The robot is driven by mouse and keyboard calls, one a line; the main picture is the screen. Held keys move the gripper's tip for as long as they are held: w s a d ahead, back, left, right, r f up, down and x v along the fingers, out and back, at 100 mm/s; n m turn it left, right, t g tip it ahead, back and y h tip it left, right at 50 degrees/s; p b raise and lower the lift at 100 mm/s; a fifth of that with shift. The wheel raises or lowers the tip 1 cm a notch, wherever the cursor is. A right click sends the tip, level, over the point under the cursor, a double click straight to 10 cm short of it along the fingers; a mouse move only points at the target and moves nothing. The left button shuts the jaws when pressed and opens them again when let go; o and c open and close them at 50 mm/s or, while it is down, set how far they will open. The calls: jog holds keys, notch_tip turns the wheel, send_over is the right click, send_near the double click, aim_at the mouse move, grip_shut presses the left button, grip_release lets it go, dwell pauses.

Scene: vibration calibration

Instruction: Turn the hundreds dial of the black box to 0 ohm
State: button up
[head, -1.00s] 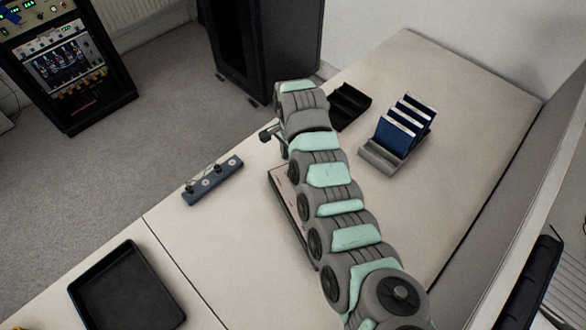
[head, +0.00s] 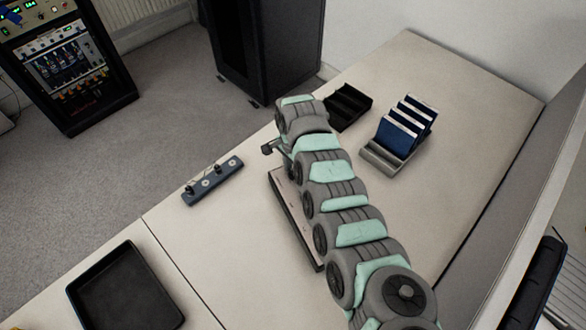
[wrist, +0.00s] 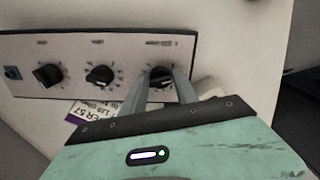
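The black box (head: 283,207) lies on the table with its pale panel up, partly covered by my arm in the head view. In the wrist view its panel (wrist: 75,50) carries a left dial (wrist: 48,75), a middle dial (wrist: 100,75) and a right dial (wrist: 161,76). The panel lettering is too small to read. My gripper (wrist: 163,78) has its two fingers apart, one on each side of the right dial. Whether they press on the knob cannot be told. In the head view my fingertips are hidden.
A dark bar with connectors (head: 212,182) lies left of the box. A black holder (head: 348,107) and a grey rack with blue modules (head: 383,158) stand behind, to the right. A black tray (head: 84,300) is at front left. The table's right part is clear.

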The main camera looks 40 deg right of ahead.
grip_shut()
jog(key=shift+a+r+n+p, duration=0.1)
jog(key=shift+r+n+p, duration=0.15)
jog(key=shift+p, duration=0.35)
jog(key=shift+n+p, duration=0.25)
jog(key=shift+p, duration=0.15)
jog(key=shift+n+p, duration=0.5)
jog(key=shift+p, duration=0.25)
jog(key=shift+f+n+p, duration=0.2)
jog(key=shift+n+p, duration=0.55)
jog(key=shift+n, duration=1.15)
jog(key=shift+o, duration=2.1)
grip_release()
